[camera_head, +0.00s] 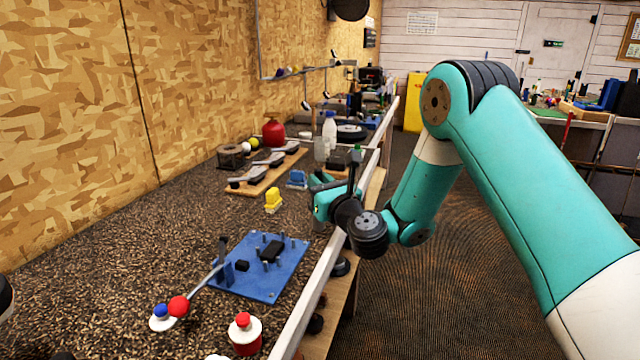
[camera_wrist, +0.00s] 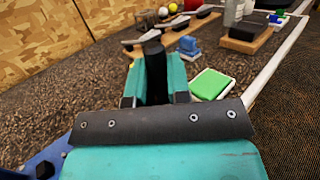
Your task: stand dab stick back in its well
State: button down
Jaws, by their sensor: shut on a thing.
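My gripper (camera_head: 322,196) is over the bench near its front edge, in the middle of the head view. In the wrist view its teal fingers (camera_wrist: 154,78) are shut on a dark stick (camera_wrist: 153,62) with a rounded end, which I take to be the dab stick. Its lower part is hidden behind the gripper body. I cannot make out the well for certain. A green pad in a white frame (camera_wrist: 210,84) lies on the bench just right of the fingers in the wrist view; in the head view I cannot see it.
A blue plate with pegs (camera_head: 262,284) lies at the front of the bench. A yellow block (camera_head: 273,201) and a blue block (camera_head: 297,179) stand left of my gripper. Club heads rest on a wooden board (camera_head: 240,189) behind. Bottles (camera_head: 329,132) stand further back. A pale rail (camera_head: 318,285) edges the bench.

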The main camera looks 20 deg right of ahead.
jog(key=shift+f, duration=0.15)
dwell(0.3)
jog(key=shift+f+b, duration=0.6)
jog(key=shift+b, duration=0.15)
jog(key=c, duration=1)
grip_release()
notch_tip(320, 180, up, 8)
jog(key=p, duration=0.8)
jog(key=shift+r, duration=0.1)
